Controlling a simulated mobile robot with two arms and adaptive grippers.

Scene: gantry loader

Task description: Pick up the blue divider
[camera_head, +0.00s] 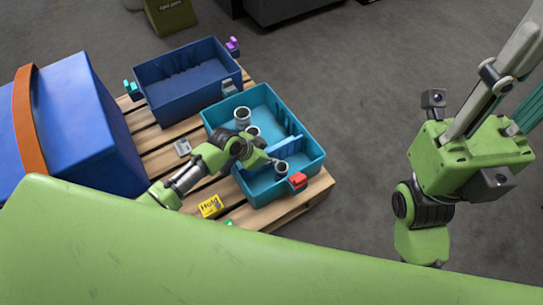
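The blue divider (286,146) is a light blue panel standing across the inside of the teal crate (315,158) on the pallet. My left gripper (267,161) reaches into the crate from the left, close to the left end of the divider. It is small and dark here, so I cannot tell whether its fingers are open or shut, or whether they touch the divider. My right arm stands at the right of the view, away from the crate, and its gripper does not show.
Grey cylindrical parts (242,116) sit in the crate on both sides of the divider. A red clip (298,181) is on its near rim. A dark blue crate (186,80) stands behind, and a large blue box (70,125) with an orange band at left. Open floor lies right.

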